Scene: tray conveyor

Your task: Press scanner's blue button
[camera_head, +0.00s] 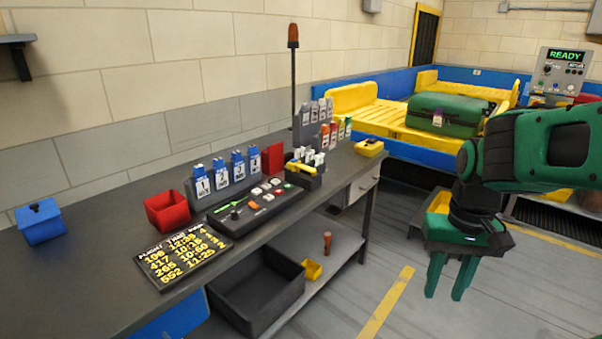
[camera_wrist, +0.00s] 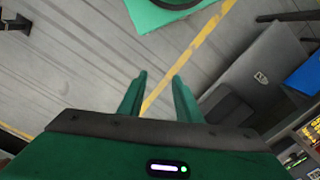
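A grey control panel (camera_head: 549,80) with a green "READY" display (camera_head: 566,55) stands at the far right behind the conveyor. It looks like the scanner's panel. Several small buttons and knobs show on its face. A small bluish one shows low on it, too small to make out surely. My gripper (camera_head: 449,293) hangs fingers down over open floor, right of the workbench and well in front of the panel. Its two green fingers are apart with nothing between them, as the wrist view (camera_wrist: 160,85) also shows. The panel does not show clearly in the wrist view.
A dark workbench (camera_head: 110,295) runs along the left, with a button console (camera_head: 255,204), a flight board (camera_head: 184,257), tags and a red bin (camera_head: 167,212). A green suitcase (camera_head: 447,116) lies on the blue and yellow conveyor at the back. Floor between bench and gripper is clear.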

